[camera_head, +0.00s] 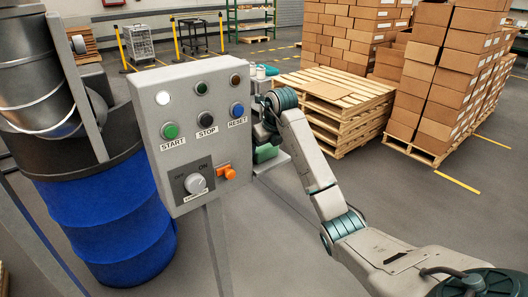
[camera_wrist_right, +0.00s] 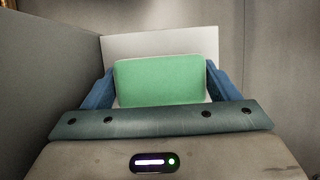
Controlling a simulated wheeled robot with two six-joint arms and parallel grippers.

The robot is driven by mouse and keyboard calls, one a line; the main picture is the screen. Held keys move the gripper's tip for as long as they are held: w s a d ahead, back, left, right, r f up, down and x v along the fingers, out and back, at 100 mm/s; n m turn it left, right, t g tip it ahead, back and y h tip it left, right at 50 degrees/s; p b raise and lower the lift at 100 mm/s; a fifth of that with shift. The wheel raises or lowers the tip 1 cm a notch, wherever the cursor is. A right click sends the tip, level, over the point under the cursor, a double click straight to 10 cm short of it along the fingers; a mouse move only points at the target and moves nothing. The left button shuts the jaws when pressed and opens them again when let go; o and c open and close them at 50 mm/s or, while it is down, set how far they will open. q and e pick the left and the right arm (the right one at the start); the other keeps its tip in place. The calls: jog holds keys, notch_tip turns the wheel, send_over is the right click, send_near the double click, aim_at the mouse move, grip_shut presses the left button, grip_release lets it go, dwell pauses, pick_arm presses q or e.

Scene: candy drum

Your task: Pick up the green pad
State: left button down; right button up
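The green pad (camera_wrist_right: 160,80) lies between the two blue fingers of my right gripper (camera_wrist_right: 160,88) in the right wrist view. Narrow pale slivers show between the pad's sides and the fingers, so the gripper looks open around it. A white surface (camera_wrist_right: 160,42) shows behind and below the pad. In the head view the pad (camera_head: 265,153) shows just right of the control panel, on a small pale ledge (camera_head: 272,163). My right gripper (camera_head: 263,138) is above it there, partly hidden by the panel. My left gripper is not in view.
The grey control panel (camera_head: 180,100) with buttons, a knob and an orange switch stands close to my right gripper. A blue drum (camera_head: 105,225) is at the left. Wooden pallets (camera_head: 330,100) and stacked cartons (camera_head: 450,75) stand behind. The floor around my right arm is clear.

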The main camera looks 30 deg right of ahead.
jog(key=shift+c, duration=0.4)
jog(key=shift+r, duration=0.1)
jog(key=shift+r+b, duration=0.55)
jog(key=shift+r, duration=0.05)
notch_tip(320, 180, up, 2)
jog(key=shift+w+b, duration=0.1)
jog(key=shift+b, duration=0.4)
jog(key=s+d, duration=0.1)
jog(key=s, duration=1.7)
jog(key=shift+d+b, duration=0.2)
jog(key=shift+b, duration=0.2)
